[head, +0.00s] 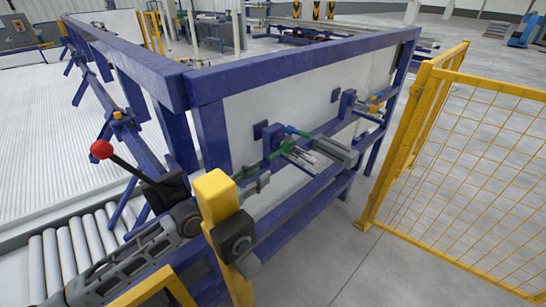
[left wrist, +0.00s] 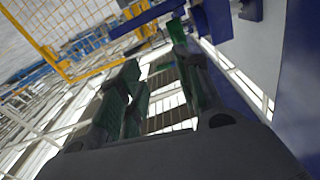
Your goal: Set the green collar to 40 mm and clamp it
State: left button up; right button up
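My left gripper (head: 256,177) is in front of the frame's white panel in the head view, partly behind a yellow post. In the left wrist view the two green-padded fingers of the left gripper (left wrist: 155,62) stand apart with nothing clearly held between them. A small green part (head: 289,148), which may be the green collar, sits by a blue bracket (head: 271,140) on the panel, a little beyond the fingertips and apart from them. Its scale and clamp are too small to read. My right gripper is in neither view.
A yellow post (head: 216,195) with a dark box stands close to my left arm. A blue beam frame (head: 290,72) surrounds the panel. A second bracket (head: 347,103) is farther right. A yellow mesh fence (head: 450,150) borders the right; open floor lies between.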

pick_arm(q)
jog(key=d+n+t+h, duration=0.1)
jog(key=d+n, duration=0.3)
jog(key=d, duration=0.2)
jog(key=n+t+y, duration=0.5)
jog(key=n, duration=0.8)
send_near(278, 153)
jog(key=shift+w, duration=1.4)
jog(key=shift+d+r, duration=0.2)
jog(key=shift+d, duration=0.3)
jog(key=shift+w+d, duration=0.1)
jog(key=shift+w, duration=0.05)
jog(key=shift+x, duration=3.55)
jog(key=shift+f, duration=0.1)
jog(key=shift+c, duration=0.2)
grip_shut()
